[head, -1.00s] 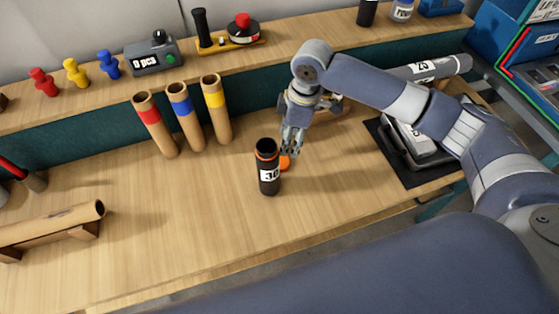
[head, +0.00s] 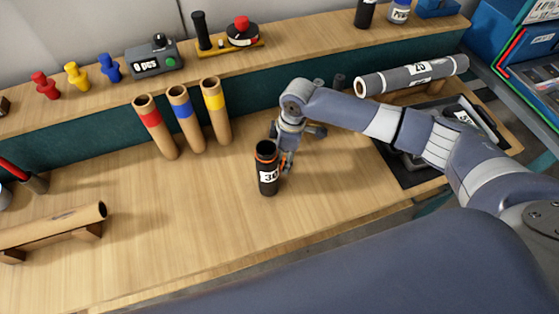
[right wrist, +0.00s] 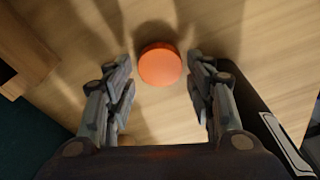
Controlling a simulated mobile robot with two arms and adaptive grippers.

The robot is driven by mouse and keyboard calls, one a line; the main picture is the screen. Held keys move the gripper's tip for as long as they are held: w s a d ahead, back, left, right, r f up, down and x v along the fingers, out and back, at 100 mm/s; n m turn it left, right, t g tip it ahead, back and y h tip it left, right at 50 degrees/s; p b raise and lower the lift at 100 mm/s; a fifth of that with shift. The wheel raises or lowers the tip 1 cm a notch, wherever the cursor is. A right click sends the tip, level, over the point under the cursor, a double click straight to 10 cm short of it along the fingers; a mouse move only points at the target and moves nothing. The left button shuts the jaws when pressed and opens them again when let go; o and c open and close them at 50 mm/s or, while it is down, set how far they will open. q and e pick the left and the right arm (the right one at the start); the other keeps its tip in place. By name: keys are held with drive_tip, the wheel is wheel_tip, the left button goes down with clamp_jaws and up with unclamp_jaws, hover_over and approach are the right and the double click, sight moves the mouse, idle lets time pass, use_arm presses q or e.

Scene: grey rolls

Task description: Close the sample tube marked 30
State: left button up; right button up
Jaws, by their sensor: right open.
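The sample tube marked 30 (head: 268,178) is black with a white label and an orange ring near its open top. It stands upright on the bench. A round orange cap (right wrist: 160,65) lies flat on the wood in the right wrist view. In the head view my gripper mostly hides the cap. My right gripper (head: 286,165) is open and points down, just right of the tube. In the right wrist view its fingers (right wrist: 160,72) are on either side of the cap, apart from it. A dark body with a white-edged patch, probably the tube, is beside the right finger. My left gripper is out of view.
Three cardboard tubes with red, blue and yellow bands (head: 186,120) stand behind left. A grey roll marked 25 (head: 415,75) rests on a stand behind my right arm. A cardboard roll (head: 50,225) lies at the left. The front middle of the bench (head: 180,220) is clear.

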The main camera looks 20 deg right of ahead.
drive_tip(key=shift+a+f, duration=0.2)
drive_tip(key=shift+f, duration=0.85)
drive_tip(key=c, duration=0.4)
wheel_tip(320, 180, up, 28)
drive_tip(key=b, duration=0.3)
